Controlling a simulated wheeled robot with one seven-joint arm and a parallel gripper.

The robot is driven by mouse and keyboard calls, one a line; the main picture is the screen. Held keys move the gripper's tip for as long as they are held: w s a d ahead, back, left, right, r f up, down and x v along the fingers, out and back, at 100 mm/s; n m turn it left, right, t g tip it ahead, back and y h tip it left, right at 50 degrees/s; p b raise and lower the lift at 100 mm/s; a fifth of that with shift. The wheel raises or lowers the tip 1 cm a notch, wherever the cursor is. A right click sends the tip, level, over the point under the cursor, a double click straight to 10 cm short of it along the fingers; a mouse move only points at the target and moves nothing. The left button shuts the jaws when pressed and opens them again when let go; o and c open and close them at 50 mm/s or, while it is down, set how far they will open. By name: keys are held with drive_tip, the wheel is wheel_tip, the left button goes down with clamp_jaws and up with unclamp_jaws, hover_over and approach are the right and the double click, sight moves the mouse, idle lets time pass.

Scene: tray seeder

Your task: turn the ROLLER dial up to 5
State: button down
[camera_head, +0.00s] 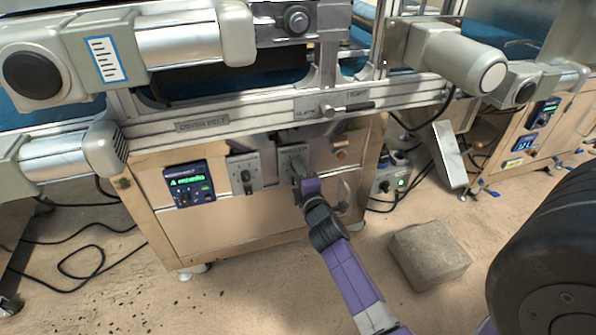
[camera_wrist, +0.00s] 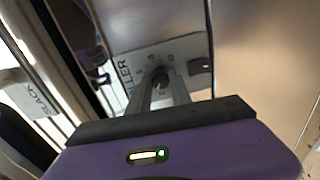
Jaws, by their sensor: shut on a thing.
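The ROLLER dial (camera_wrist: 160,77) is a small dark knob on a light grey plate with numbers around it; it sits between my fingertips in the wrist view. The end of its label, "LLER", shows at the plate's left. My gripper (camera_wrist: 161,88) is shut on the dial, its two grey fingers pointing at the plate. Its pointer is mostly hidden by the fingers, so I cannot tell the setting. In the head view my purple gripper (camera_head: 298,181) reaches up to the ROLLER plate (camera_head: 293,158) and covers most of the dial.
A similar dial plate (camera_head: 245,175) and a lit green display (camera_head: 189,183) sit to the left on the cabinet front. A rail with a lever (camera_head: 346,107) runs above. A stone block (camera_head: 429,255) stands on the floor at right. Cables lie on the floor.

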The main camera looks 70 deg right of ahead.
drive_tip(key=m, duration=1)
drive_tip(key=shift+f+t+p, duration=0.15)
drive_tip(key=shift+t+p, duration=0.15)
drive_tip(key=shift+p, duration=0.1)
drive_tip(key=shift+m+y, duration=0.3)
drive_tip(key=c, duration=1.2)
unclamp_jaws()
drive_tip(key=shift+o, duration=0.2)
drive_tip(key=shift+s, duration=0.1)
drive_tip(key=v, duration=0.7)
drive_tip(key=shift+s+a, duration=0.25)
drive_tip(key=shift+a, duration=0.05)
